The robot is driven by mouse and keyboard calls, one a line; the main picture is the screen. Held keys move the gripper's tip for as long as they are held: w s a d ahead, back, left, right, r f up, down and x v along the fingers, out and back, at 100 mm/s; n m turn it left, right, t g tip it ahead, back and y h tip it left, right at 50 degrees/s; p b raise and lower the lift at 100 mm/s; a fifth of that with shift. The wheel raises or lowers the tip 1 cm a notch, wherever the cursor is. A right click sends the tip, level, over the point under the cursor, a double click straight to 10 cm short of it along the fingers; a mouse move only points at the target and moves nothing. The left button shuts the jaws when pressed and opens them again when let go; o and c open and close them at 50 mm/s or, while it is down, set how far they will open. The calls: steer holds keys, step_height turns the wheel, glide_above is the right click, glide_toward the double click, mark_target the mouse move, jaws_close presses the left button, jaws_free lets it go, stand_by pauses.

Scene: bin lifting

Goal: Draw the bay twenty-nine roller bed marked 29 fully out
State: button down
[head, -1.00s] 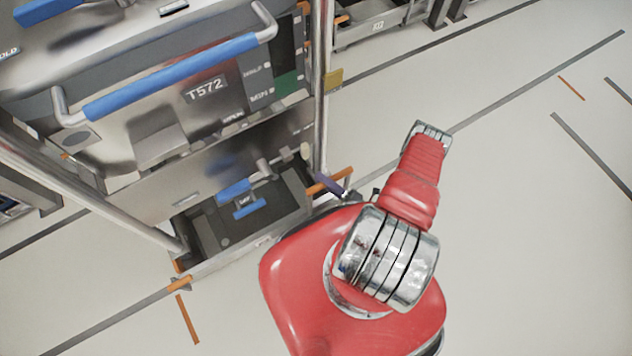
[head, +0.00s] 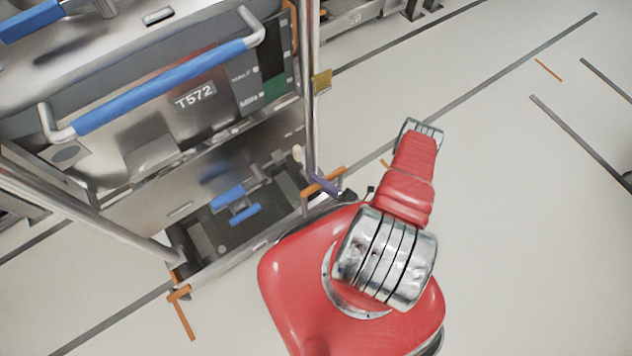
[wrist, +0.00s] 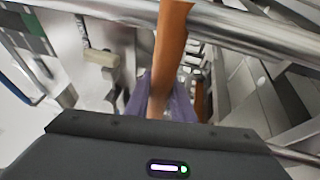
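My gripper's purple fingers (wrist: 164,100) lie close against both sides of an orange bar (wrist: 171,45) in the wrist view, with no clear gap. In the head view my gripper (head: 327,186) is at the orange bar (head: 322,181) at the right end of a low bay's front edge. That bay holds a dark bed or tray (head: 197,240) with a blue-handled part (head: 238,205) on it. Another orange piece (head: 179,292) is at the left end. No 29 mark is readable, so I cannot confirm the bay. My arm hides the area right of the bar.
A metal bin (head: 150,145) marked T572, with a blue handle (head: 165,88), stands above the low bay. A steel rack post (head: 312,110) rises beside my gripper, and another (head: 85,205) is at left. The pale floor (head: 510,200) is open to the right.

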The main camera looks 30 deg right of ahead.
steer(key=c, duration=1.9)
jaws_free()
steer(key=shift+w+d+r, duration=0.2)
steer(key=shift+d+r, duration=0.05)
steer(key=shift+d, duration=0.1)
steer(key=o, duration=0.4)
steer(key=shift+s+a+f, duration=0.1)
steer(key=shift+a, duration=0.1)
steer(key=shift+c, duration=0.2)
steer(key=shift+s, duration=0.15)
steer(key=v, duration=1.3)
steer(key=shift+s+f, duration=0.2)
steer(key=shift+s, duration=0.05)
steer(key=shift+d, duration=0.15)
